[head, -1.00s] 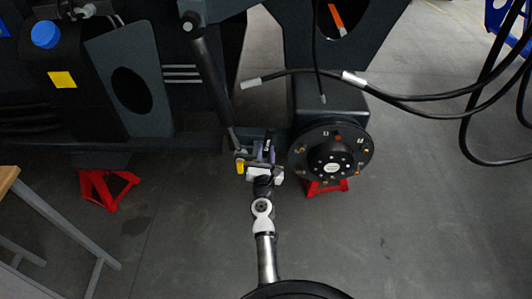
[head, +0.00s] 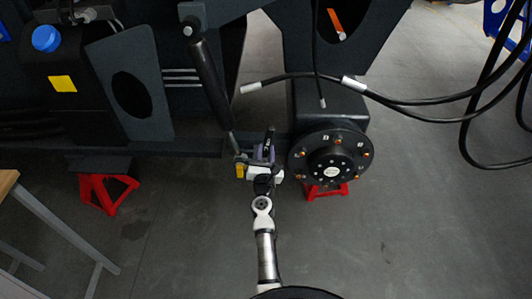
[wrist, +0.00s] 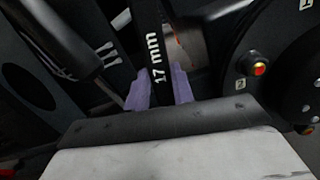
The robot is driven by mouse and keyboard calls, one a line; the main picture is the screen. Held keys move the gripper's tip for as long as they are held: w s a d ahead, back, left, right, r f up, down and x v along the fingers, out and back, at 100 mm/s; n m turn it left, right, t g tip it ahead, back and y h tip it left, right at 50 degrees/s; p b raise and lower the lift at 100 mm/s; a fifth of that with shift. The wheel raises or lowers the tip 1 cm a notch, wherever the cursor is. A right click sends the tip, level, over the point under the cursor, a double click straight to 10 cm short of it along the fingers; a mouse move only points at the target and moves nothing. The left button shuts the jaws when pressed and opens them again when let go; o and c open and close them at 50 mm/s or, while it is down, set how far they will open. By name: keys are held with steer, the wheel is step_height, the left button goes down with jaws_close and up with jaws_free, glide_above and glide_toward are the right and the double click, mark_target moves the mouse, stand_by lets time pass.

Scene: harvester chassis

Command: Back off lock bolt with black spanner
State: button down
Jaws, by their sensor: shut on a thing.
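My gripper (head: 264,158) is shut on the black spanner (head: 270,138), which stands up from between the purple fingers. In the wrist view the spanner (wrist: 157,45) shows white "17 mm" lettering and runs up out of the top of the picture. Its far end is out of that view, so I cannot tell whether it touches a bolt. My gripper (wrist: 160,88) sits just left of the round black wheel hub (head: 332,160), near the lower end of a black cylinder (head: 208,80). I cannot pick out the lock bolt with certainty.
A yellow part (head: 240,170) sits close to the left of my gripper. Black hoses (head: 400,97) hang at the upper right. Red stands (head: 103,193) are under the dark chassis. A table (head: 8,183) is at the left edge. The floor at right is clear.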

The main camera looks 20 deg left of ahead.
steer(key=a+n, duration=0.2)
steer(key=shift+s+a+r+n+p, duration=0.15)
steer(key=shift+s+a+n+p, duration=0.15)
steer(key=shift+s+a+p, duration=0.1)
stand_by(0.3)
steer(key=shift+s+a+f+n+y+p, duration=0.15)
steer(key=shift+s+a+n+y, duration=0.1)
steer(key=shift+a+n, duration=0.45)
steer(key=shift+s+a+f+n+y+p, duration=0.15)
steer(key=shift+a+n+y, duration=0.1)
steer(key=shift+a+n, duration=0.4)
steer(key=shift+a+r, duration=0.1)
steer(key=shift+a, duration=0.1)
steer(key=shift+s+a+f+n, duration=0.2)
steer(key=shift+a+n, duration=0.35)
steer(key=shift+a, duration=0.1)
steer(key=shift+s+a+f+n, duration=0.15)
steer(key=shift+a+f+n, duration=0.05)
steer(key=shift+a+n, duration=0.35)
